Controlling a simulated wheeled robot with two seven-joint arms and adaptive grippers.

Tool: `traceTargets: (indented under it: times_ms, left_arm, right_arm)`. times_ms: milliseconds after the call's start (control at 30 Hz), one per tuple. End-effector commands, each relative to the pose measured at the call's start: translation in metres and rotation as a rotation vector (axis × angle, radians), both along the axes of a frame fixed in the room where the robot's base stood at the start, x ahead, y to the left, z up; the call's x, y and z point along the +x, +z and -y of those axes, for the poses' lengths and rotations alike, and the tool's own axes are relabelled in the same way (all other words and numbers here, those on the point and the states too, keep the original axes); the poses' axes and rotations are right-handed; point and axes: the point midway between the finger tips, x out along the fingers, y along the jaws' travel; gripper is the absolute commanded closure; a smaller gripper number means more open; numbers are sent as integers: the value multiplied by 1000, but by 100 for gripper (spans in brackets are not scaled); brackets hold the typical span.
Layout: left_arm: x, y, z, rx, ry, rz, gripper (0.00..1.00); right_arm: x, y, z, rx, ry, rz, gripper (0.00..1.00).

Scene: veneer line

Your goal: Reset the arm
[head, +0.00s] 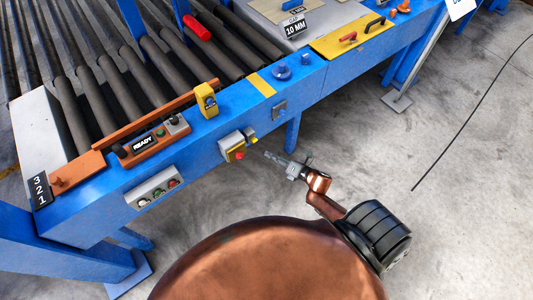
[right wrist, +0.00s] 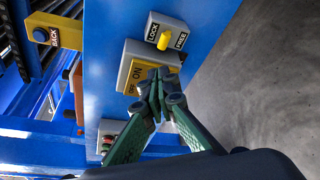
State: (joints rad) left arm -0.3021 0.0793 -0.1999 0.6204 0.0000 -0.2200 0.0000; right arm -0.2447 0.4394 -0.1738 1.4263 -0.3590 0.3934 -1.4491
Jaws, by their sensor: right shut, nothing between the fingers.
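My right gripper (head: 272,156) is in front of the blue side of the roller line, close to a grey and yellow switch box (head: 232,144). In the right wrist view its green fingers (right wrist: 155,82) are shut and empty. Beside that plate is a grey LOCK / FREE switch (right wrist: 176,28) with a yellow knob (right wrist: 165,40). The knob is next to LOCK and FREE lettering. My left gripper is not in view.
A READY panel (head: 145,143) and a yellow button post (head: 206,100) stand on the blue frame (head: 230,118). A three-button box (head: 155,188) is on its side. A red cylinder (head: 197,27) lies at the rollers. The concrete floor (head: 350,140) to the right is mostly clear.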

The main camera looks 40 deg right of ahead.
Motion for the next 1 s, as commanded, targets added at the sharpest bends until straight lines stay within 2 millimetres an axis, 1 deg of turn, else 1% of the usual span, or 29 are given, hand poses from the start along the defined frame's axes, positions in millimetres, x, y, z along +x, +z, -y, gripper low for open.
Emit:
traceTargets:
  times_ms: [300,633,733,767,867,900,967,1000]
  left_arm:
    - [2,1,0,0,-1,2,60]
    - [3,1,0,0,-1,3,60]
    - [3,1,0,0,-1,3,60]
    - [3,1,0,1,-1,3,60]
    - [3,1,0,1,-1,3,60]
    - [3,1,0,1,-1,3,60]
    - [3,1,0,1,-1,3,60]
    - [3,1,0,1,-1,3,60]
  right_arm:
    - [0,1,-3,0,10,0,100]
    - [0,1,-3,0,8,-1,100]
    - [-3,-6,0,18,-6,-20,100]
    - [-5,-12,2,33,-19,-36,100]
    - [-17,-48,12,129,-95,-132,100]
    - [-26,-70,19,186,-144,-189,100]
    - [-43,-106,27,284,-229,-281,100]
    - [-58,-132,32,354,-294,-347,100]
